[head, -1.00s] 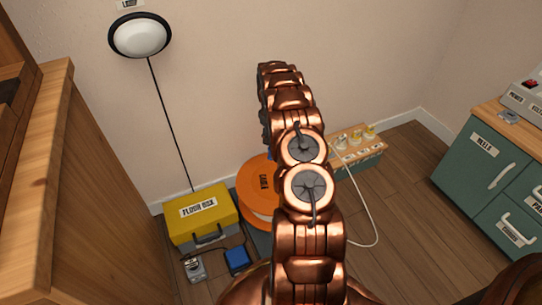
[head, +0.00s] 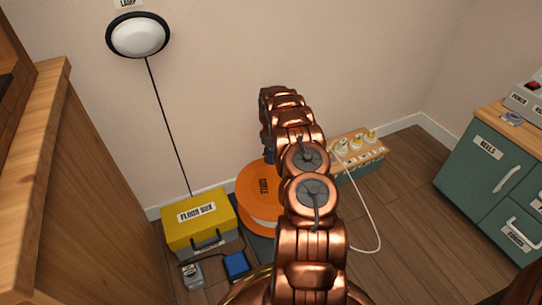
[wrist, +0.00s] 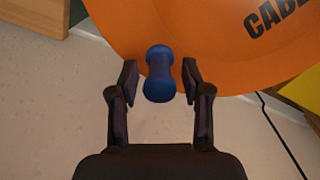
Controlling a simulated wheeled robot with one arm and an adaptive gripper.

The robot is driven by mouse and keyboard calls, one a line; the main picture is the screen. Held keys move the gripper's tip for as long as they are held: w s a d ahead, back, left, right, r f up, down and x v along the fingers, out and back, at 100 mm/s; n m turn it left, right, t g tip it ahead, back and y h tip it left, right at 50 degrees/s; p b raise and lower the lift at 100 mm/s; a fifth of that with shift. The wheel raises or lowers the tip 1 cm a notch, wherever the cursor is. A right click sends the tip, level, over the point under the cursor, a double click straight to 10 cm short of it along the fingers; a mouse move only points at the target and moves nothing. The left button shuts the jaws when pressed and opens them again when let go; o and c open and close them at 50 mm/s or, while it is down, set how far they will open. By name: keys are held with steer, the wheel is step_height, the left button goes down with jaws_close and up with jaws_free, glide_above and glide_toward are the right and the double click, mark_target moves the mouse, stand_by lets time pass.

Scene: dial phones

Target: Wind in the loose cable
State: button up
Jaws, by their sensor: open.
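The orange cable reel (head: 256,190), with a "CABLE" label, stands by the wall, partly hidden behind my arm in the head view. Its orange disc (wrist: 222,35) fills the top of the wrist view. A blue handle (wrist: 160,75) stands out from the disc near its rim. My gripper (wrist: 160,78) is open, with one finger on each side of the handle and a visible gap on both sides. The loose white cable (head: 379,232) curves over the floor right of my arm, up toward the socket box (head: 362,157).
A yellow floor box (head: 205,218) stands left of the reel, with a small grey device (head: 193,275) and a blue block (head: 236,264) in front. A wooden cabinet (head: 95,190) is at left. Green drawers (head: 483,175) stand at right. Floor between the cable and drawers is clear.

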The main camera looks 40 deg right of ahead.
jaws_close()
stand_by(0.3)
steer(key=shift+r, duration=0.1)
